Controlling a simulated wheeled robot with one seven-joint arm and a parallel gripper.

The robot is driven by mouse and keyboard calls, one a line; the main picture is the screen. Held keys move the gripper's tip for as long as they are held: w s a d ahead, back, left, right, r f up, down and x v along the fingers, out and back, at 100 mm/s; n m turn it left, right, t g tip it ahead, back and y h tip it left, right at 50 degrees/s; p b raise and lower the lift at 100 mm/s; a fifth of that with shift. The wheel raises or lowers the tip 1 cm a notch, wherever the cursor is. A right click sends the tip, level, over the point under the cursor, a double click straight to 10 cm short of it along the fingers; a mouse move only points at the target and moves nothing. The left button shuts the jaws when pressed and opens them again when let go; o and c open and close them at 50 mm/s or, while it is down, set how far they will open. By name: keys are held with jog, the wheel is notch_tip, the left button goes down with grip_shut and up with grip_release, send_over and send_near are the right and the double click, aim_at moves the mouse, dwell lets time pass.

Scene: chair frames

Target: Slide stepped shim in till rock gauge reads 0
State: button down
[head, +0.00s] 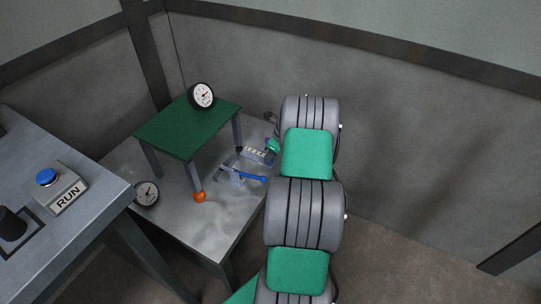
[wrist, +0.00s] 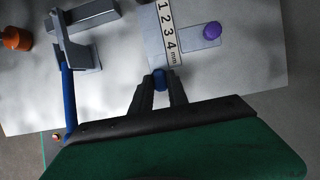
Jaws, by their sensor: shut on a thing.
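The stepped shim (wrist: 154,34) is a grey strip beside a pale scale marked 1 to 4 mm (wrist: 168,30) in the wrist view. My gripper (wrist: 161,82) is shut on the blue knob at the shim's near end. In the head view my gripper (head: 271,147) is beside the scale (head: 254,153), right of the chair frame's legs. The frame has a green top (head: 188,126) and grey legs. A white dial gauge (head: 202,95) stands on the top; its reading is too small to tell. Where the shim meets a leg is unclear.
A clamp with a blue lever (wrist: 68,95) stands left of my gripper. An orange foot (wrist: 16,39) and a purple knob (wrist: 212,30) also show. Another dial (head: 147,193) is at the plate's left edge. A blue RUN button (head: 47,177) is on the left bench.

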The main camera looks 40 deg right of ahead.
jog(key=shift+w+a, duration=0.35)
jog(key=shift+w, duration=0.65)
jog(key=shift+w+a, duration=0.4)
jog(key=shift+w, duration=0.55)
jog(key=shift+w+a, duration=0.35)
jog(key=shift+w, duration=0.65)
jog(key=c, duration=1.2)
grip_release()
